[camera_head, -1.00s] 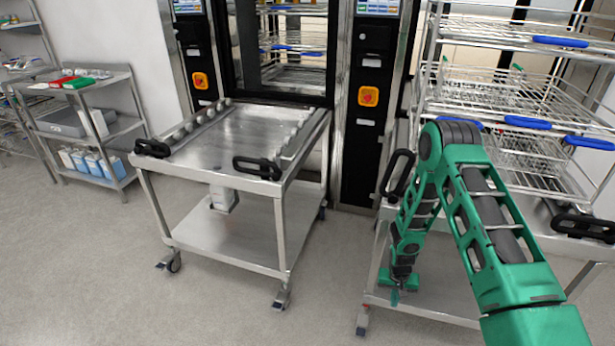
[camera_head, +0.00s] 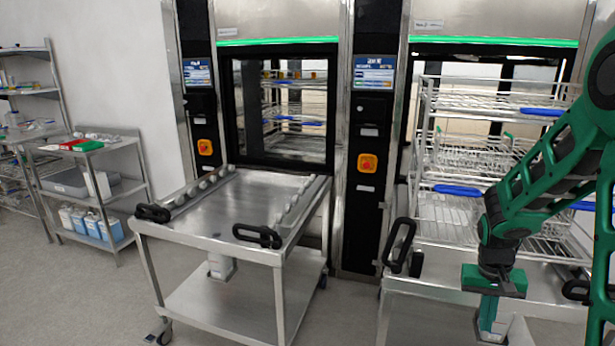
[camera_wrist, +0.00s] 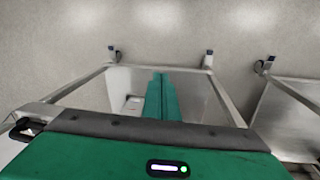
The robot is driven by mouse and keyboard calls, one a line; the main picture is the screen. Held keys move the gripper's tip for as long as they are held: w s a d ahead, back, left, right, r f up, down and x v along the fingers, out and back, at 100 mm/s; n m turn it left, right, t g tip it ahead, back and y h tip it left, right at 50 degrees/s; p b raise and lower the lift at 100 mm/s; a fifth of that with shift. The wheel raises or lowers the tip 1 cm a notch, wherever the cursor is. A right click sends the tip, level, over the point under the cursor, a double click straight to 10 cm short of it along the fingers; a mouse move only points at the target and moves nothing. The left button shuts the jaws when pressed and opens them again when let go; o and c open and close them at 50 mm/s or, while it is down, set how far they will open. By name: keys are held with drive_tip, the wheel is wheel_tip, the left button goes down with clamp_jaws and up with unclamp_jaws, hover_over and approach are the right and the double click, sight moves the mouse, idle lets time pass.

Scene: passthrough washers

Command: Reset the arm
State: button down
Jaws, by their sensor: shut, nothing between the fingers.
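My green arm comes in from the right edge of the head view, bent, with its forearm sloping down to the left. My gripper (camera_head: 489,318) points down in front of the right-hand cart (camera_head: 440,291). In the wrist view my gripper's green fingers (camera_wrist: 161,97) are together with nothing between them. Below them are a cart's metal frame and lower shelf.
An empty steel cart (camera_head: 200,216) stands left of my arm, before the left washer (camera_head: 280,110). A grey shelf (camera_head: 105,180) stands against the left wall. The floor between shelf and left cart is clear.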

drive_tip(key=s+r, duration=0.4)
drive_tip(key=s, duration=0.4)
drive_tip(key=s+a+r+m+y, duration=0.1)
drive_tip(key=s+r, duration=0.4)
drive_tip(key=s, duration=0.3)
drive_tip(key=s+a+r+y, duration=0.1)
drive_tip(key=s+r, duration=0.4)
drive_tip(key=s, duration=0.3)
drive_tip(key=shift+s, duration=0.25)
drive_tip(key=shift+a, duration=0.1)
